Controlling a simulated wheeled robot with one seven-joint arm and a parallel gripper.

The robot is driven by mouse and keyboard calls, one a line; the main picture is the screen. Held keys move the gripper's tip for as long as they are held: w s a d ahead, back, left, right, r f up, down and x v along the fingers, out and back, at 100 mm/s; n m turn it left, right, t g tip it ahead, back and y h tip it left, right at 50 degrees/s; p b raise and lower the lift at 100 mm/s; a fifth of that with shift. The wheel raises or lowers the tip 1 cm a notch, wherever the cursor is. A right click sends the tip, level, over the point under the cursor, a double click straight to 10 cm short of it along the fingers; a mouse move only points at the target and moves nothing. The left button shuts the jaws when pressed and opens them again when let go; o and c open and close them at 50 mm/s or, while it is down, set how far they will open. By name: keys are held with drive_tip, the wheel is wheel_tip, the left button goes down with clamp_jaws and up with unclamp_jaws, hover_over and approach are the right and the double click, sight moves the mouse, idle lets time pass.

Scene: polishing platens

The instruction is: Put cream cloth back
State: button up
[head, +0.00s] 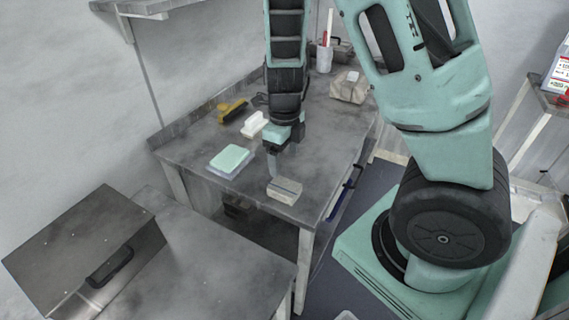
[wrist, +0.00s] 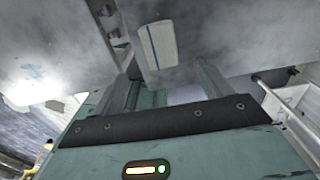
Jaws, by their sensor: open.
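The cream cloth (head: 284,195), a folded pale block with a dark blue stripe, lies on the grey metal table (head: 325,150) near its front edge. It also shows in the wrist view (wrist: 163,57), beyond and between the fingers. My gripper (head: 273,172) is above the table, just behind the cloth in the head view and apart from it. In the wrist view my gripper (wrist: 168,76) is open, with nothing between its fingers.
A mint-green cloth stack (head: 230,160) lies left of my gripper. Behind it are a white block (head: 254,124) and a yellow-handled brush (head: 231,110). A wrapped beige packet (head: 349,86) sits at the back right. A metal box with a black handle (head: 85,255) stands front left.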

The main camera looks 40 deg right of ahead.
drive_tip(key=s+a+r+n+y, duration=0.1)
drive_tip(key=s+a+r+n, duration=0.25)
drive_tip(key=a+n, duration=0.5)
drive_tip(key=s+a+r+n+y, duration=0.1)
drive_tip(key=s+a+r+n, duration=0.25)
drive_tip(key=a+n, duration=0.5)
drive_tip(key=s+a+r+n, duration=0.2)
drive_tip(key=s+n, duration=0.3)
drive_tip(key=n, duration=0.6)
drive_tip(key=s+a+r+n+h, duration=0.1)
drive_tip(key=s+a+r+n, duration=0.2)
drive_tip(key=n, duration=0.8)
drive_tip(key=s, duration=0.2)
drive_tip(key=shift+s+a+r+n, duration=0.25)
drive_tip(key=shift+s+n, duration=0.1)
drive_tip(key=shift+n, duration=0.05)
